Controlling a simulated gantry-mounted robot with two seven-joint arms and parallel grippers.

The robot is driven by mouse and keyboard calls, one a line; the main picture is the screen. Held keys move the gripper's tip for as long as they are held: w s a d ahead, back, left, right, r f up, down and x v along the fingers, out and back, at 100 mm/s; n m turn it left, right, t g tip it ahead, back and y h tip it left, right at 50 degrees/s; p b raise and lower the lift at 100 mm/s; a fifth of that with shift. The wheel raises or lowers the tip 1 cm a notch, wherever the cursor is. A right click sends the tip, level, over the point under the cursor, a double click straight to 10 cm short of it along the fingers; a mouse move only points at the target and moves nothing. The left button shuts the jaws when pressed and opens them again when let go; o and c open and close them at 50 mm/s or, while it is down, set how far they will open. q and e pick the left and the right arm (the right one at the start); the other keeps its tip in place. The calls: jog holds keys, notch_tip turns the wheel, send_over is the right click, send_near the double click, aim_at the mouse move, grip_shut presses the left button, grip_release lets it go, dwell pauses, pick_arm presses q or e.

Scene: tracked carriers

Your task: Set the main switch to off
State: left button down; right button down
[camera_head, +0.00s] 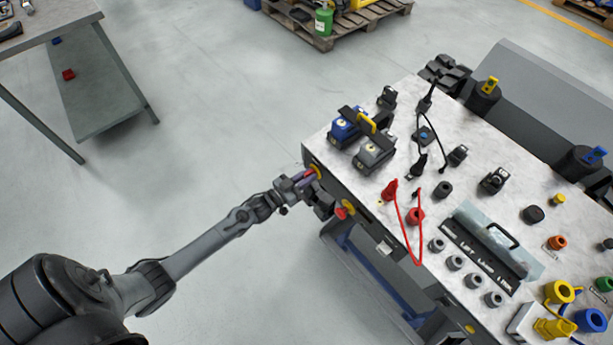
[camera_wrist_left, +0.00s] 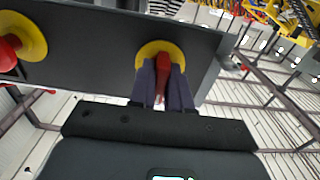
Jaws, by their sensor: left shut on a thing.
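The main switch has a red handle on a round yellow plate on the dark side panel of the workbench. It shows at the bench's near left corner in the head view (camera_head: 318,169) and at the top centre of the wrist view (camera_wrist_left: 161,47). My left gripper (camera_head: 305,180) is at the switch, its two fingers (camera_wrist_left: 163,82) on either side of the red handle and shut on it. The fingers hide part of the handle, and I cannot read any on or off marking. My right gripper is in neither view.
A red mushroom button (camera_head: 341,213) on a yellow plate sits on the same panel, close to the switch. The workbench top (camera_head: 330,140) carries blue and grey boxes, a red cable and several coloured parts.

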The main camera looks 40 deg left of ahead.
pick_arm(q)
jog(key=shift+f, duration=0.1)
jog(key=c, duration=1.2)
grip_release()
jog(key=shift+o, duration=0.2)
jog(key=s+a+p, duration=0.2)
jog(key=s, duration=0.8)
jog(key=shift+s, duration=0.35)
